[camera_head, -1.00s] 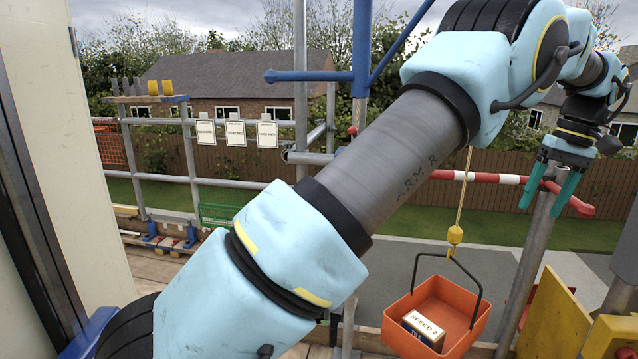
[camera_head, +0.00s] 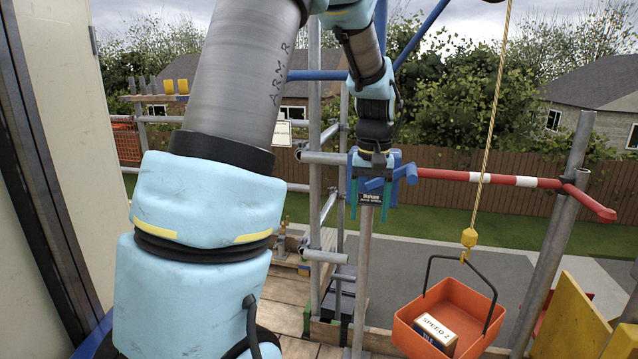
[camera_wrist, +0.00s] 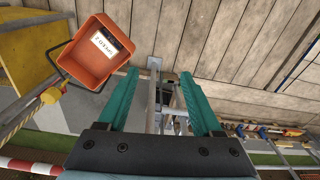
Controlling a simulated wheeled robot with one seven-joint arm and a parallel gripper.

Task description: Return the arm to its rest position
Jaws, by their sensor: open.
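My gripper (camera_head: 373,205) hangs from my raised arm near the middle of the head view, its green fingers pointing down. It is in front of a scaffold pole and a blue bracket (camera_head: 408,172). In the wrist view my gripper (camera_wrist: 168,90) shows its two green fingers spread apart with nothing held between them. The scaffold pole and its base show beyond the fingers there, with wooden boards below.
An orange bucket (camera_head: 478,308) with a labelled box (camera_head: 435,333) hangs from a yellow rope at the right. Scaffold poles (camera_head: 314,200) stand near my gripper. A pale panel (camera_head: 62,130) is close on the left.

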